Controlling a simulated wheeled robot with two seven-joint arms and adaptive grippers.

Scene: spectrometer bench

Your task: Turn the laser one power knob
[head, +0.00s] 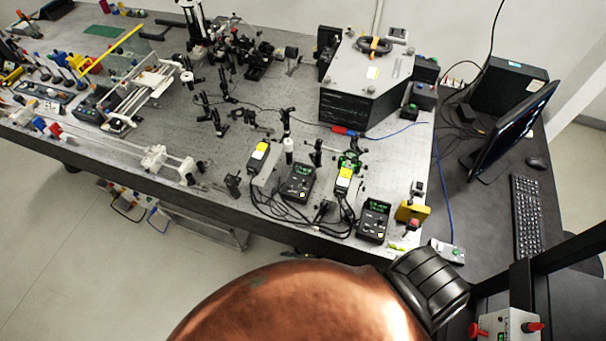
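Two dark laser controllers with green displays stand near the bench's front edge, the left one (298,182) and the right one (374,220). I cannot read which is laser one, and their knobs are too small to make out clearly. A yellow-labelled laser head stands beside each, the left one (259,156) and the right one (343,180). My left gripper is not in view.
A large copper dome (290,305) fills the bottom middle. Black cables (290,214) lie around the controllers. A yellow block (411,211) is right of the right controller. A monitor (513,130) and keyboard (526,215) are on the right desk. Optics posts crowd the bench behind.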

